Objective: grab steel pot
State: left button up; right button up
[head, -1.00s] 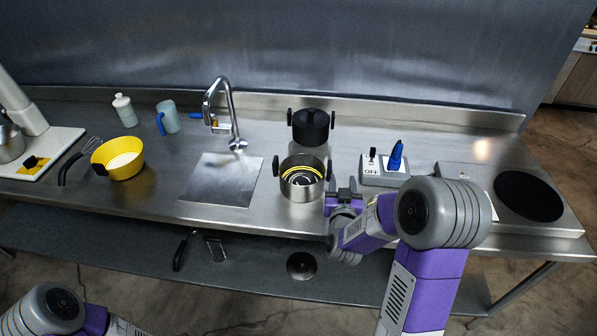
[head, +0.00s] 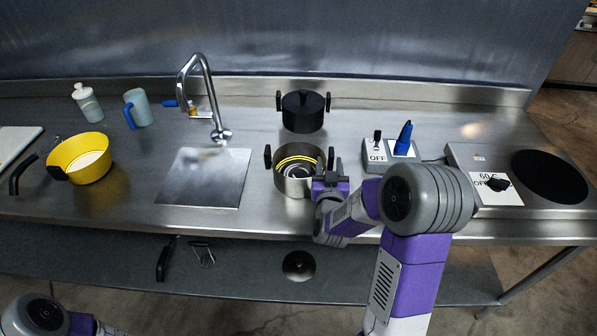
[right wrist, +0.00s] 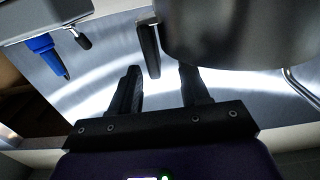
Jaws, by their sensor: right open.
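The steel pot (head: 294,187) stands upright on the steel counter, with a black handle on each side and yellow-rimmed things inside it. My right gripper (head: 331,167) is at the pot's right side, close to its right handle. In the right wrist view the pot (right wrist: 245,40) fills the top right, and its black handle (right wrist: 148,50) lies just beyond the gap between the open fingers (right wrist: 163,82). The fingers hold nothing. The right handle is partly hidden in the head view. My left gripper is out of view.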

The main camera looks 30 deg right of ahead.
aim_at(331, 147)
jog(key=x, duration=0.6)
jog(key=shift+d+r, duration=0.35)
jog(key=shift+d, duration=0.15)
jog(key=shift+c, duration=0.3)
grip_shut()
jog(key=shift+r, duration=0.1)
dwell(0.6)
